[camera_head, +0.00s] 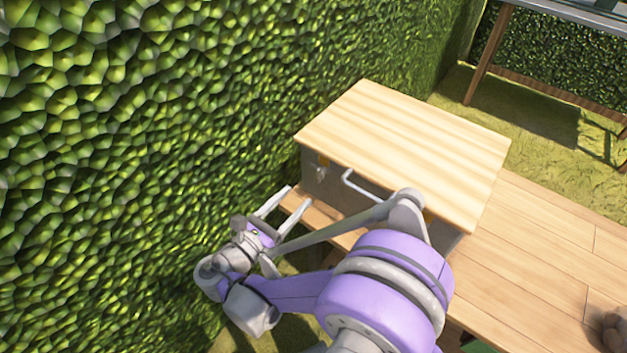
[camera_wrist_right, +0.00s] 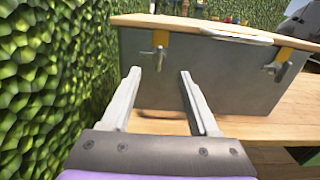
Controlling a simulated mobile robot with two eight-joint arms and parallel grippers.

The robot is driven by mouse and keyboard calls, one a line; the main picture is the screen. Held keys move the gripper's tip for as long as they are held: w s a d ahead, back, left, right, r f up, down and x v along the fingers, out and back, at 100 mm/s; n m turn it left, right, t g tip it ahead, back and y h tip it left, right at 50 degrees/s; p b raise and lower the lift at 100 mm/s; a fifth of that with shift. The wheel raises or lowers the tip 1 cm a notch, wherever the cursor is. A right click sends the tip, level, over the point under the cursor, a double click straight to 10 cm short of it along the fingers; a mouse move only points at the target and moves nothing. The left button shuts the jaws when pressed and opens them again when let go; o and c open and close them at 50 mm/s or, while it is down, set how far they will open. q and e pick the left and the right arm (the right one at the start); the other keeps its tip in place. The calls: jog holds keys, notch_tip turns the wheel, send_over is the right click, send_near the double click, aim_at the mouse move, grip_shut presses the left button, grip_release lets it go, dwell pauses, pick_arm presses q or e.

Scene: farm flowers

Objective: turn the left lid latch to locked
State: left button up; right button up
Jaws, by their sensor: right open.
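A grey box (camera_wrist_right: 215,85) with a pale wooden lid (camera_head: 405,140) stands on a wooden table. The left lid latch (camera_wrist_right: 159,52) is a small grey lever below an orange plate, on the box front under the lid edge; it also shows in the head view (camera_head: 322,168). Its lever hangs mostly down. My right gripper (camera_head: 298,195) is open and empty, in front of the box and apart from the latch. In the right wrist view, the latch appears between and beyond its fingertips (camera_wrist_right: 160,72). My left gripper is not in view.
A similar right latch (camera_wrist_right: 277,64) and a pale bar handle (camera_head: 362,187) are on the box front. A leafy hedge (camera_head: 150,150) rises close on the left. Another table (camera_head: 550,85) stands at the back right.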

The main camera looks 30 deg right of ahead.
aim_at(317, 175)
jog(key=b+x, duration=0.1)
jog(key=x, duration=0.7)
jog(key=shift+w+d, duration=0.25)
grip_shut()
